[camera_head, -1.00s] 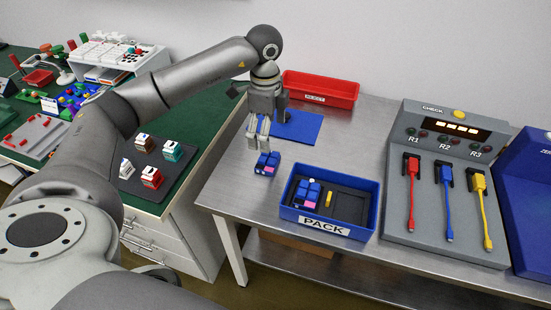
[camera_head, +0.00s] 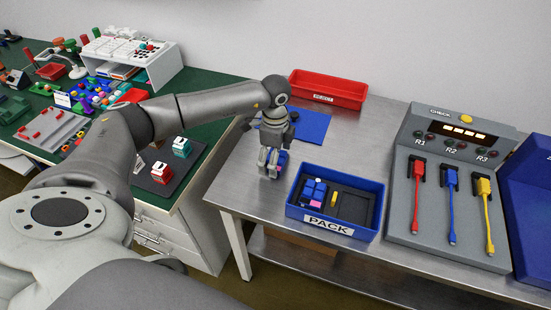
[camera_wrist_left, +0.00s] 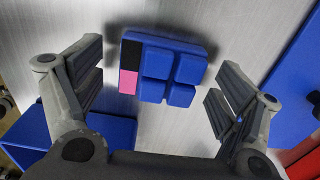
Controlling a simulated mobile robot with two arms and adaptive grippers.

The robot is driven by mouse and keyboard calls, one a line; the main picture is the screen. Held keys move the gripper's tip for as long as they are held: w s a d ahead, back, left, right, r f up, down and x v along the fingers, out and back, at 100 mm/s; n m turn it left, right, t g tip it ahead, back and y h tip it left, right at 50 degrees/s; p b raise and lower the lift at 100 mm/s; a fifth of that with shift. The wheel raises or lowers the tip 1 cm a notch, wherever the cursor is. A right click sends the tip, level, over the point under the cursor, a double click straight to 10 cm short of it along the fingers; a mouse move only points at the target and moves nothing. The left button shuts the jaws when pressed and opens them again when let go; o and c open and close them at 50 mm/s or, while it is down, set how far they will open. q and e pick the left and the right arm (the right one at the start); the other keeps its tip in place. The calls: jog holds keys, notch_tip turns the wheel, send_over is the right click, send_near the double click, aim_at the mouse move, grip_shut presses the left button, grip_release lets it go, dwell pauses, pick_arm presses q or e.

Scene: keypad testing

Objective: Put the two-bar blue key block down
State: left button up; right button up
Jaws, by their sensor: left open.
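The blue key block (camera_wrist_left: 165,68) has several raised blue keys and a black and a pink bar along one side. In the left wrist view it lies between my open left fingers (camera_wrist_left: 157,80), with a gap on each side. It appears to rest on the steel table, with a shadow around it. In the head view my left gripper (camera_head: 270,168) is low over the table, left of the PACK tray, and mostly hides the block (camera_head: 283,157). My right gripper is not in view.
The blue PACK tray (camera_head: 299,215) holds another blue key block (camera_head: 313,192) and a yellow bar (camera_head: 334,199). A blue mat (camera_head: 312,125) and red REJECT bin (camera_head: 327,89) lie behind. The grey check station (camera_head: 435,190) with three cables stands right.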

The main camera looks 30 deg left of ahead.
pick_arm(q)
jog(key=shift+c, duration=0.3)
jog(key=c, duration=1.1)
jog(key=shift+c, duration=0.2)
jog(key=shift+r, duration=0.1)
jog(key=shift+r+b, duration=0.3)
jog(key=shift+r, duration=0.3)
jog(key=s+d+r+b, duration=0.2)
jog(key=s+d+r, duration=0.5)
jog(key=s+r, duration=0.4)
jog(key=shift+s+d+r, duration=0.3)
jog(key=shift+s+r, duration=0.05)
jog(key=shift+s, duration=0.05)
